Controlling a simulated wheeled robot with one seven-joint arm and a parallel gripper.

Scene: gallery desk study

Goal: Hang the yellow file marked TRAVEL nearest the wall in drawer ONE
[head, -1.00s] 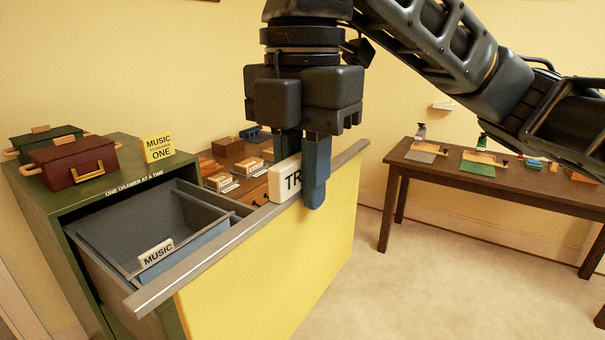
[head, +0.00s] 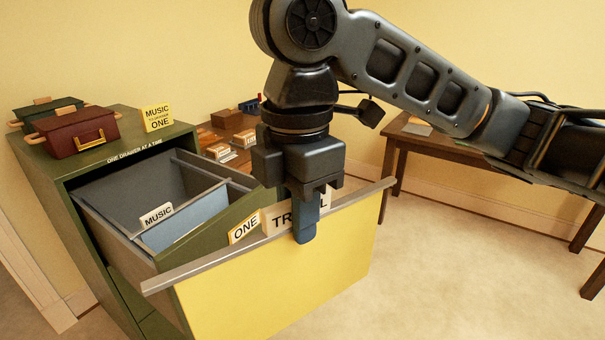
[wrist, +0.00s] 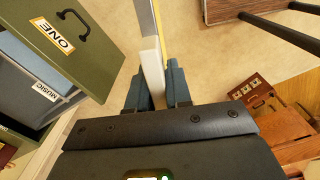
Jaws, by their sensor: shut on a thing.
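The yellow file (head: 280,290) hangs below a grey metal rail (head: 200,268) with a white tab (head: 281,221) whose lettering is partly hidden by my finger. My gripper (head: 305,228) is shut on the tab; the wrist view shows the white tab (wrist: 152,70) between my two blue fingers. Drawer ONE (head: 215,216) is pulled out of the green cabinet, its ONE label (head: 244,228) visible. Inside hangs a blue-grey file (head: 185,222) marked MUSIC. The yellow file is outside the drawer, before its front in the head view, hiding part of it. In the wrist view they are apart.
On the cabinet (head: 45,190) stand a dark red box (head: 75,136), a dark green box (head: 48,113) and a yellow MUSIC sign (head: 157,117). A desk with small objects (head: 228,119) is behind the drawer. A brown table (head: 470,160) is at right. Open carpet lies between.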

